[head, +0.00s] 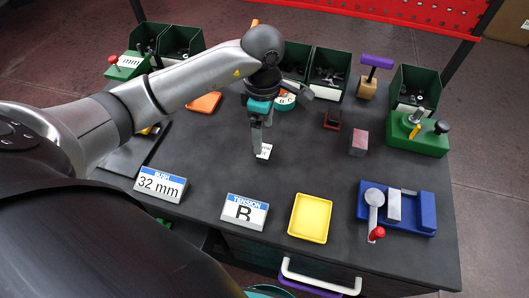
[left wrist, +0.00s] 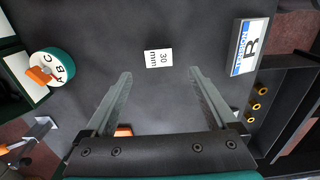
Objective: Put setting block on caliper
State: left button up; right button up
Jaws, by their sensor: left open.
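A small piece with a white face marked "30 mm" (left wrist: 158,58), which looks like the setting block, lies on the dark table. In the head view its white face (head: 265,152) shows beside my left fingertips. My left gripper (left wrist: 160,73) is open and empty, pointing down. In the left wrist view the piece lies just beyond the gap between the fingertips; I cannot tell the height between them. In the head view the left gripper (head: 260,148) hides part of the piece. I cannot clearly pick out a caliper. My right gripper is not in view.
A blue fixture (head: 414,222) is front right. A pinkish block (head: 359,143) and green bins (head: 329,72) lie farther back. The table's middle is mostly clear.

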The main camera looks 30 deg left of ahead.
aim_at(266, 151)
pick_arm(q)
jog(key=f, duration=0.5)
jog(key=shift+w+d+f, duration=0.15)
jog(key=shift+d+f, duration=0.2)
jog(key=shift+f, duration=0.05)
jog(key=shift+a+f, duration=0.1)
jog(key=shift+f, duration=0.55)
jog(key=shift+c, duration=0.3)
jog(key=shift+r, duration=0.1)
grip_shut()
